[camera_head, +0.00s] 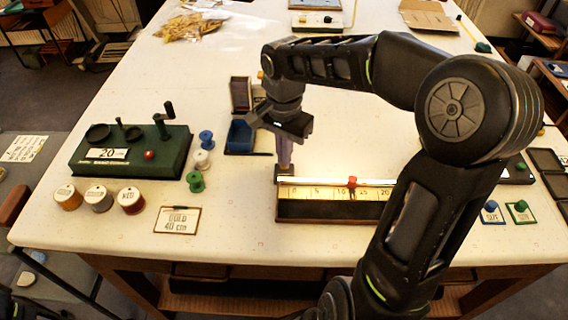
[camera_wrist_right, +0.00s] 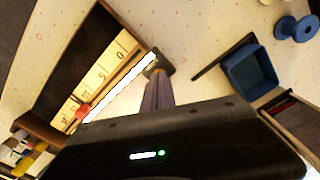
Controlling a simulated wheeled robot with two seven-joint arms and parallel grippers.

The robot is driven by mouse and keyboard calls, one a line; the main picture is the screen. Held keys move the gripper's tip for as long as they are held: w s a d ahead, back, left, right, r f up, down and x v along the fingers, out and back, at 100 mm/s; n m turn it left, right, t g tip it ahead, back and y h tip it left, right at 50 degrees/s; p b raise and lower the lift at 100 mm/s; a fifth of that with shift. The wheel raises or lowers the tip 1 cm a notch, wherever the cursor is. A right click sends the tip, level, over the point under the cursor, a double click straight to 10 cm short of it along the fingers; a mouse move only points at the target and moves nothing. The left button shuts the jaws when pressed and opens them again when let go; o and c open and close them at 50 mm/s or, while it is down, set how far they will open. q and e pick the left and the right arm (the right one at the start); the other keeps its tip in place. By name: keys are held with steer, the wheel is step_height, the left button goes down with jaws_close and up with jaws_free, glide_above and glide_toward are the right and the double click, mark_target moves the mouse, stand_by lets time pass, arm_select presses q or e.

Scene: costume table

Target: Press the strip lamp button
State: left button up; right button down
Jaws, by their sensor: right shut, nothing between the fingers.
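The strip lamp is a bright white bar (camera_head: 330,182) along the back of a wooden ruler box (camera_head: 335,209) with a numbered scale and a red slider (camera_head: 352,182). The bar also shows in the right wrist view (camera_wrist_right: 121,87). My right gripper (camera_head: 284,166) is shut and empty, pointing down at the left end of the bar. In the right wrist view its fingertips (camera_wrist_right: 156,72) are at a dark end block. The fingers hide the button, and I cannot tell whether they touch it. My left gripper is not in view.
A green crank device (camera_head: 130,152), several spools (camera_head: 131,200) and a card (camera_head: 178,219) lie to the left. A blue bin (camera_head: 240,136) stands just behind my right gripper. Blue and green knobs (camera_head: 490,206) are at the right.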

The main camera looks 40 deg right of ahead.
steer(key=shift+f, duration=0.3)
steer(key=shift+r, duration=0.2)
steer(key=shift+r+p, duration=2.35)
steer(key=shift+r, duration=1)
